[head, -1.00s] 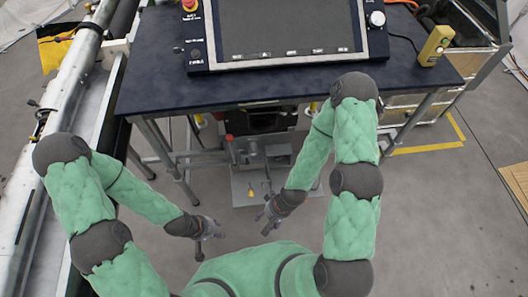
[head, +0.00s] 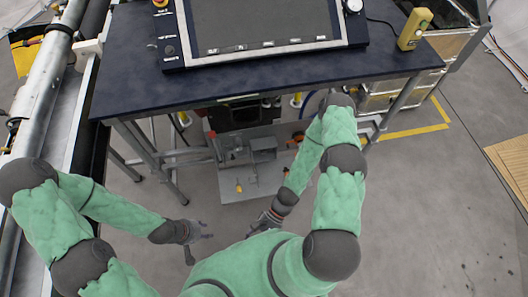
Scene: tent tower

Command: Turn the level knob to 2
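A control panel with a dark screen (head: 262,22) lies on the dark table. A small black knob (head: 170,49) sits on its left edge strip, and a white round knob (head: 352,6) sits at its upper right. The labels are too small to read, so I cannot tell which is the level knob or its setting. My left gripper (head: 197,243) is low in front of the table, well away from the panel, with its fingers apart and empty. My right gripper (head: 261,222) is also low in front of the table, away from both knobs; its fingers are too small to judge.
The dark table (head: 240,85) stands ahead with its front edge between my arms and the panel. A yellow handheld box (head: 414,29) lies at its right. Machinery on a grey plate (head: 250,180) is underneath. A long metal rail (head: 50,80) runs along the left. Floor at right is clear.

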